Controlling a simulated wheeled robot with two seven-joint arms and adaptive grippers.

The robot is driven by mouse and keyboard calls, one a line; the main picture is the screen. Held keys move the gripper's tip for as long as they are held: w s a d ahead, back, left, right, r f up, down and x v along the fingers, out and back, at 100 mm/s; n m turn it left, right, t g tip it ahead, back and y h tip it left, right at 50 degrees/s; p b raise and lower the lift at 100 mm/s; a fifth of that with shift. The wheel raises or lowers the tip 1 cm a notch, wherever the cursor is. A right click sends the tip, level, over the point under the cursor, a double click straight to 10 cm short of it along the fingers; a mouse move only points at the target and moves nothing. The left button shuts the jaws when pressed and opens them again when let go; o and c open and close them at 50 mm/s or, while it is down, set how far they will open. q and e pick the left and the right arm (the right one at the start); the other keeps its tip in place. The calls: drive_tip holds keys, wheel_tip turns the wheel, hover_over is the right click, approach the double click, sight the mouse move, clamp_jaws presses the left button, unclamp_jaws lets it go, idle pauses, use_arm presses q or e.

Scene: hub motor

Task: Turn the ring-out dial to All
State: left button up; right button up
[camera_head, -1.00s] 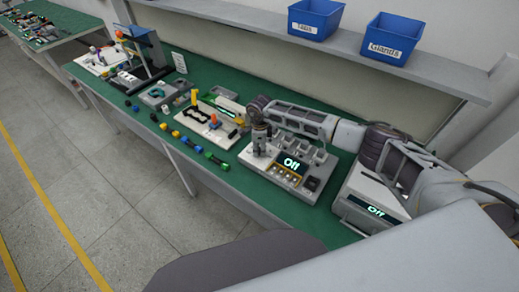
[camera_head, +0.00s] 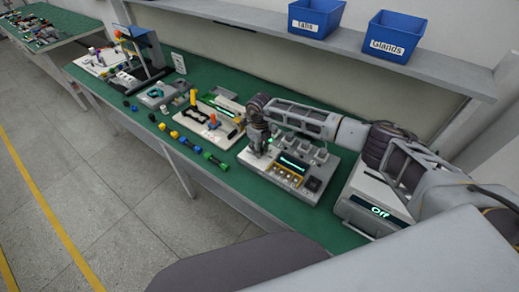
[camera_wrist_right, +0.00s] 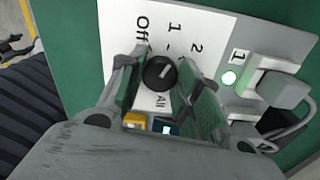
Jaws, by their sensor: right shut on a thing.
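The ring-out dial (camera_wrist_right: 159,73) is a round black knob on a white label panel (camera_wrist_right: 185,25) marked Off, 1, 2 and All in the right wrist view. A pale mark shows on the knob, but which label it points to is hard to tell. My right gripper (camera_wrist_right: 155,76) has a finger on either side of the knob and is shut on it. In the head view my right gripper (camera_head: 258,146) reaches down onto the left part of the grey test box (camera_head: 318,165) and hides the dial. My left gripper is not in view.
The box's display (camera_head: 292,163) shows a small lit line of text, unreadable here. A green lamp (camera_wrist_right: 229,78) is lit beside a grey plug (camera_wrist_right: 283,88). A second unit (camera_head: 372,205) reading Off stands to the right. Coloured connectors (camera_head: 190,146) lie along the bench's front.

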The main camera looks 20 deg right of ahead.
drive_tip(key=m, duration=0.3)
drive_tip(key=shift+m, duration=0.3)
drive_tip(key=m, duration=0.3)
drive_tip(key=shift+m+b, duration=0.3)
drive_tip(key=shift+m, duration=0.1)
drive_tip(key=m, duration=0.3)
drive_tip(key=shift+m, duration=0.3)
drive_tip(key=m, duration=0.3)
drive_tip(key=shift+m+p, duration=0.3)
drive_tip(key=shift+m, duration=0.1)
drive_tip(key=m, duration=0.3)
drive_tip(key=shift+m+p, duration=0.4)
drive_tip(key=m, duration=0.3)
drive_tip(key=shift+r+p, duration=0.1)
drive_tip(key=shift+p, duration=0.3)
drive_tip(key=m+p, duration=0.1)
drive_tip(key=m, duration=0.2)
drive_tip(key=shift+m, duration=0.4)
drive_tip(key=shift+m+p, duration=0.9)
drive_tip(key=shift+m, duration=1)
